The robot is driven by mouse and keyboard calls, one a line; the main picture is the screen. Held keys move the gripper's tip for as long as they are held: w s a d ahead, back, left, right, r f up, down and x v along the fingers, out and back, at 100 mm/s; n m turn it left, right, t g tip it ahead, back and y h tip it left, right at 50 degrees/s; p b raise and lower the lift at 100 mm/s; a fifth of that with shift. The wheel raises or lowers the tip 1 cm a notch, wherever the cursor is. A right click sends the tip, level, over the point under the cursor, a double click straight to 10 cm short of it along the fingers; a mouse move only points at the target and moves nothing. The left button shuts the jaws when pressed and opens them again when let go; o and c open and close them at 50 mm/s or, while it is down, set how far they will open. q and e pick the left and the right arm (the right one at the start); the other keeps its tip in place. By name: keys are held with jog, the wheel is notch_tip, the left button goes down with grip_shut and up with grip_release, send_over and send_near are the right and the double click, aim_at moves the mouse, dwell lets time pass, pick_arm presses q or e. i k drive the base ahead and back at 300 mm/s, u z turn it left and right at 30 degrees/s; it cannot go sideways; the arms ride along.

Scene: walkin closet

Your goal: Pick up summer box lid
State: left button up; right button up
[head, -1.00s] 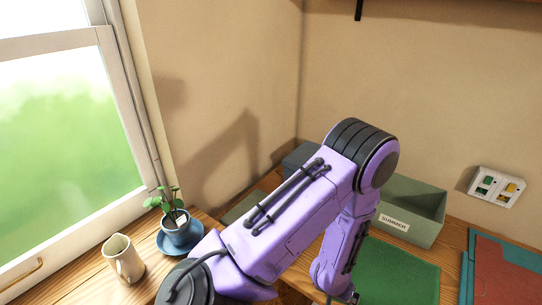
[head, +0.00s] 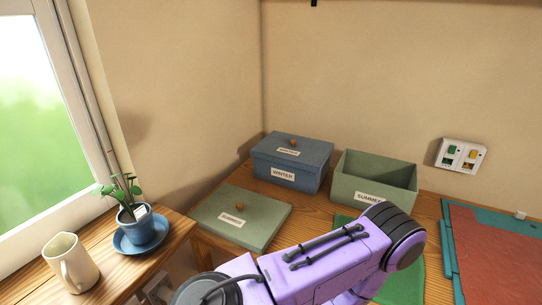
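The summer box lid (head: 255,213) is a flat sage-green panel with a round wooden knob (head: 239,206) and a SUMMER label. It lies flat on the wooden table, left of the middle in the head view. The open summer box (head: 375,183), also sage green, stands to its right at the back, without its lid. A purple arm of mine crosses the lower middle, in front of and to the right of the lid. Its gripper is hidden or below the picture. No gripper shows in the view.
A closed blue winter box (head: 291,164) stands behind the lid. A green mat (head: 404,284) and red and teal folders (head: 490,250) lie to the right. A potted plant on a blue saucer (head: 141,240) and a cream pitcher (head: 71,263) stand on the sill at left.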

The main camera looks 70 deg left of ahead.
aim_at(251, 220)
jog(key=z, duration=0.75)
jog(key=i, duration=0.55)
jog(key=u, duration=3.6)
